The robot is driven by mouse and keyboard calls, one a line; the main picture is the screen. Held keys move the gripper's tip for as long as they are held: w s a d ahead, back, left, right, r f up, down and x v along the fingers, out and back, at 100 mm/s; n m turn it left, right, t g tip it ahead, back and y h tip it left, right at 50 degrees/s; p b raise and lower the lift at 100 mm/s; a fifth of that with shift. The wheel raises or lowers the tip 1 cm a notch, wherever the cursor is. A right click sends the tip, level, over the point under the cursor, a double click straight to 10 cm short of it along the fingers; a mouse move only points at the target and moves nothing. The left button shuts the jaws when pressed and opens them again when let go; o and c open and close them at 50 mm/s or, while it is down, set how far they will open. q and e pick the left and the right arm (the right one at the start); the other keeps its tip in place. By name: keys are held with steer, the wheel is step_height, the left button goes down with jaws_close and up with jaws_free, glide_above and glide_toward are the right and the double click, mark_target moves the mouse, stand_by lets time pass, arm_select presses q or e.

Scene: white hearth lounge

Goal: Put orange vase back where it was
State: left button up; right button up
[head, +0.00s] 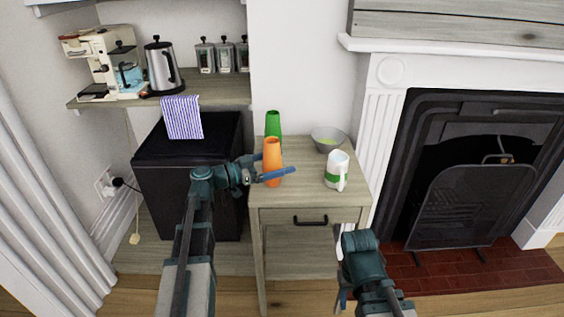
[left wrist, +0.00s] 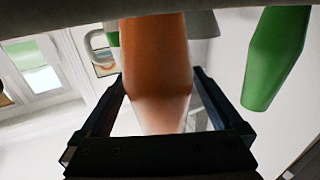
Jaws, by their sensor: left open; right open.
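The orange vase (head: 272,158) stands upright on the small wooden side table (head: 300,180), near its left edge. My left gripper (head: 272,172) is open, with its fingers on either side of the vase's body. In the left wrist view the orange vase (left wrist: 157,70) lies between the two spread fingers (left wrist: 160,105); I see a gap beside it and cannot tell whether it touches either finger. A green vase (head: 273,124) stands just behind the orange one. My right arm is at the lower right, in front of the table; its jaws are not visible.
A white and green mug (head: 337,170) and a grey bowl (head: 327,139) stand on the table's right side. A black cabinet (head: 190,150) with a striped cloth (head: 183,117) is left. A shelf (head: 215,92) with a kettle (head: 162,66) is above it. A fireplace (head: 465,170) is right.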

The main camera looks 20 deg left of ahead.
arm_select(q)
steer(key=v, duration=1.1)
steer(key=shift+s, duration=0.1)
